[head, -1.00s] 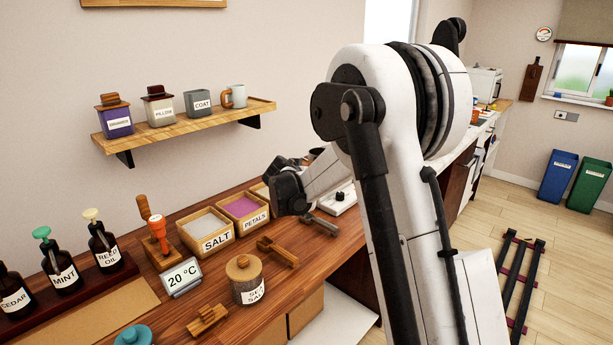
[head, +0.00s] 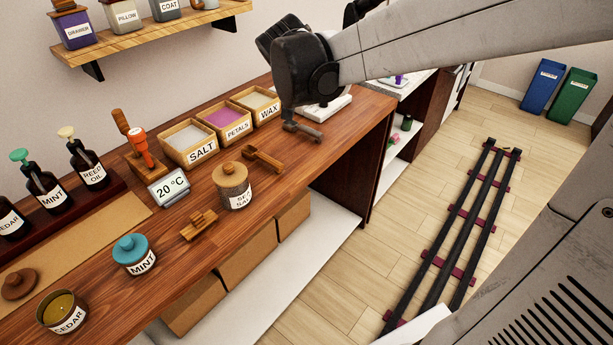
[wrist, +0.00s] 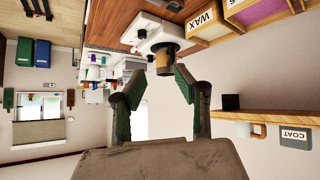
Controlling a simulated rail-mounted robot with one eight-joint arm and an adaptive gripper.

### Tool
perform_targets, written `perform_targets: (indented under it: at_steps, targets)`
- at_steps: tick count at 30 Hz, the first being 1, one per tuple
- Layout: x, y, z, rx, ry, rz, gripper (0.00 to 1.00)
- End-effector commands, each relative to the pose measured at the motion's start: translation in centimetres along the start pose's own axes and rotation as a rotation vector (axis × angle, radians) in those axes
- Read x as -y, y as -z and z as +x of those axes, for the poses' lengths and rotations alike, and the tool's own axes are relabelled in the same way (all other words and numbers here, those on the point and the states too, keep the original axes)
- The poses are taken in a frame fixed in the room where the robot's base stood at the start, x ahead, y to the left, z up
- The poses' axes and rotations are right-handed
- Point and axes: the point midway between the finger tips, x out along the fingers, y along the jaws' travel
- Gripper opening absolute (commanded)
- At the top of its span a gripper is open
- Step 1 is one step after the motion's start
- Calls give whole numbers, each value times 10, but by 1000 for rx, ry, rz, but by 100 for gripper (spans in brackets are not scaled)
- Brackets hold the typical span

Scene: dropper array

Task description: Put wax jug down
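In the wrist view, which is upside down, a small brown jug with a dark band (wrist: 176,60) appears to stand on a white appliance (wrist: 150,36); I take it for the wax jug. My gripper (wrist: 157,80) has its two green-padded fingers spread apart with a clear gap between them. The jug is just beyond the fingertips, nearer the right finger in the picture; I cannot tell whether they touch.
The wax box (head: 262,101), petals box (head: 236,118) and salt box (head: 187,139) stand left of my gripper. A wooden scoop (head: 262,157) and lidded jar (head: 233,186) are nearer. The wall shelf (wrist: 270,117) is close by.

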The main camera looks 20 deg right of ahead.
Motion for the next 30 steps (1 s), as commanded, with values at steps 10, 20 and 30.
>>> perform_targets:
  at_steps: [10,20,30]
  targets:
    - [-19,-85,-93,104,119,-93,30]
    - [-28,-181,-158,179,255,-186,30]
    - [-28,-239,-185,209,346,-241,30]
